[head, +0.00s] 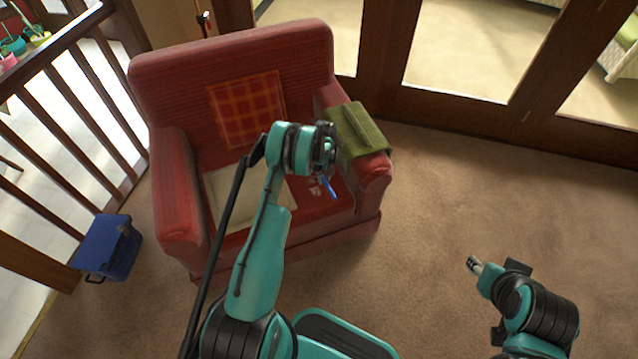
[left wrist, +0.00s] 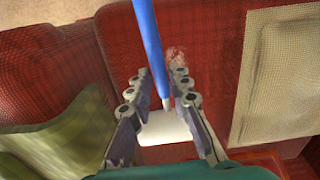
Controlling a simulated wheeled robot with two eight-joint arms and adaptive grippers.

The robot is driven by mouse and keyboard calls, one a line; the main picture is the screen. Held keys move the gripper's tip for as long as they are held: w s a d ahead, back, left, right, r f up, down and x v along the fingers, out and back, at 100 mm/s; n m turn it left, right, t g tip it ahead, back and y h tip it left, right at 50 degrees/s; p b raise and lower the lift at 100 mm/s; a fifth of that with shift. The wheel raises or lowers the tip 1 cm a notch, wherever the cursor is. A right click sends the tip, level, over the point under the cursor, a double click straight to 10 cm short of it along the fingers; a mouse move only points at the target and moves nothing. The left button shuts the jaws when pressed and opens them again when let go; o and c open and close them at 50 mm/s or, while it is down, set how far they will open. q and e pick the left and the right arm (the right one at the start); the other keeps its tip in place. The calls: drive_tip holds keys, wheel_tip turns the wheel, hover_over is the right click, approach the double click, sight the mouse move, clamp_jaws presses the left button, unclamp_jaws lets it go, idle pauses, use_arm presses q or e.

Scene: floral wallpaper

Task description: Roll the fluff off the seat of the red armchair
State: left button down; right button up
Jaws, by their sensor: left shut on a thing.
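The red armchair (head: 230,50) faces me, and its seat shows in the left wrist view (left wrist: 215,30). A small patch of pale fluff (head: 314,190) lies on the right part of the seat; it also shows just beyond the fingers in the left wrist view (left wrist: 178,55). My left gripper (left wrist: 160,85) is shut on a lint roller with a blue handle (left wrist: 147,35) and a white roller head (left wrist: 168,128). In the head view the blue handle (head: 328,187) shows beside the fluff, with the gripper over the seat. My right gripper (head: 474,264) is over the carpet; its finger opening is unclear.
A beige cloth (head: 226,192) covers the seat's left part. A green towel (head: 359,133) hangs on the right armrest. A plaid cushion (head: 246,108) leans on the backrest. A blue box (head: 105,246) stands at left by the railing. The carpet at right is clear.

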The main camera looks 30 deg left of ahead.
use_arm(q)
hover_over(319, 204)
drive_tip(key=f, duration=0.1)
drive_tip(key=shift+s+a+f+b, duration=0.1)
drive_tip(key=shift+f+b, duration=0.7)
drive_tip(key=shift+f, duration=0.7)
drive_tip(key=shift+s+f+b, duration=0.1)
drive_tip(key=shift+f+b, duration=0.7)
drive_tip(key=shift+f, duration=0.65)
drive_tip(key=shift+f, duration=1.05)
